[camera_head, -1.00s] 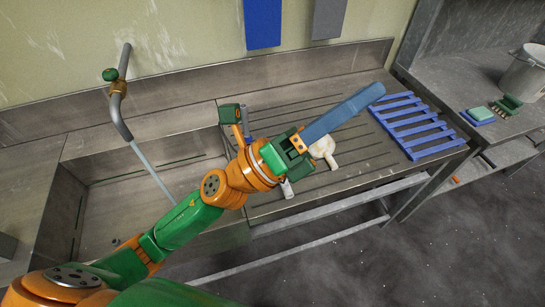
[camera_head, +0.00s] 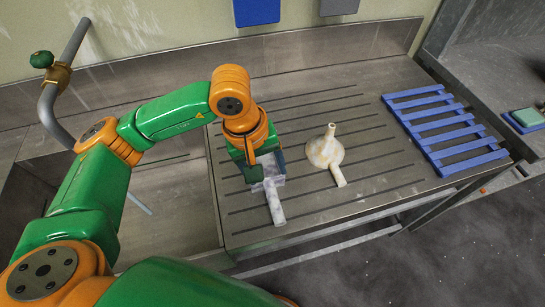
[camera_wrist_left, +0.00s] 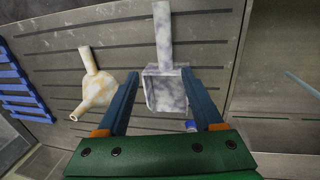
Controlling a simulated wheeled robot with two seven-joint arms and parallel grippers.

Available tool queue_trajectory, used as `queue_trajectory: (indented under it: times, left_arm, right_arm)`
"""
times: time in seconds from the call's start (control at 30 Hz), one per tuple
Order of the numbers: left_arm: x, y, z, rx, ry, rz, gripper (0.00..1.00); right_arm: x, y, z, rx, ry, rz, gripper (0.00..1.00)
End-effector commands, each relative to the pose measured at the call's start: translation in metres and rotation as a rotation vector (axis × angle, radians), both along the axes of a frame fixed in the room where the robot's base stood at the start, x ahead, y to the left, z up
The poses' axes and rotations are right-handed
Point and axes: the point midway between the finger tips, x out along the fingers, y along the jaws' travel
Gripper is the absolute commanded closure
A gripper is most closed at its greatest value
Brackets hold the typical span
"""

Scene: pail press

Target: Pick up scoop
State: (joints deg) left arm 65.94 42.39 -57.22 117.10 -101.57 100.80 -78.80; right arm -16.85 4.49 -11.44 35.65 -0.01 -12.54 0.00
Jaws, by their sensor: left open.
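The scoop (camera_head: 276,205) is a marbled white and grey-purple box with a straight handle, lying on the grooved metal drainboard. In the head view its handle points toward the front edge, and my left gripper partly hides its box end. My left gripper (camera_head: 266,168) points down over that box end. In the left wrist view the blue fingers of the left gripper (camera_wrist_left: 160,76) are open, one on each side of the scoop's box (camera_wrist_left: 165,92). Whether either finger touches it I cannot tell. My right gripper is not in view.
A stained cream funnel-like piece (camera_head: 324,152) lies to the right of the scoop. A blue slatted rack (camera_head: 440,132) lies further right on the drainboard (camera_head: 375,185). A sink basin and a tap pipe (camera_head: 52,105) are at the left. A wall rises behind.

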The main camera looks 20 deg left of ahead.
Motion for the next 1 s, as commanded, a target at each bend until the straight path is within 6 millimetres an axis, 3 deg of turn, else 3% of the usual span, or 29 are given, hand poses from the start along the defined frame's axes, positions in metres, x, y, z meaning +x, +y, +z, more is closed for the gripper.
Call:
queue_trajectory:
  times: [0.03,0.1,0.27,0.43,0.5,0.77,0.87,1.0]
  left_arm:
    - [0.000,0.000,-0.014,0.001,0.000,0.000,0.32]
    - [0.000,0.001,-0.019,0.003,-0.001,0.000,0.32]
    - [0.000,-0.002,-0.031,0.003,0.006,0.000,0.32]
    - [0.001,-0.003,-0.062,0.003,0.008,0.001,0.32]
    - [0.003,-0.006,-0.076,0.000,0.007,0.002,0.32]
    - [0.004,-0.008,-0.085,-0.001,0.001,0.000,0.32]
    - [0.004,-0.008,-0.085,-0.001,0.001,0.000,0.53]
    - [0.004,-0.008,-0.085,-0.001,0.001,0.000,0.91]
  right_arm:
    - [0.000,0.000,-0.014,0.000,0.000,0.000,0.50]
    - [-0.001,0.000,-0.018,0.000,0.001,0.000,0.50]
    - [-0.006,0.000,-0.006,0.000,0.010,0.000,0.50]
    - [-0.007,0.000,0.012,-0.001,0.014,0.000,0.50]
    - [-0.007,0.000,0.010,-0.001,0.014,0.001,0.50]
    - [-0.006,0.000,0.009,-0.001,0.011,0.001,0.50]
    - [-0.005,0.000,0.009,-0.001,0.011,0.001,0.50]
    - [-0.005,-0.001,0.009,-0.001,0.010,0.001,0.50]
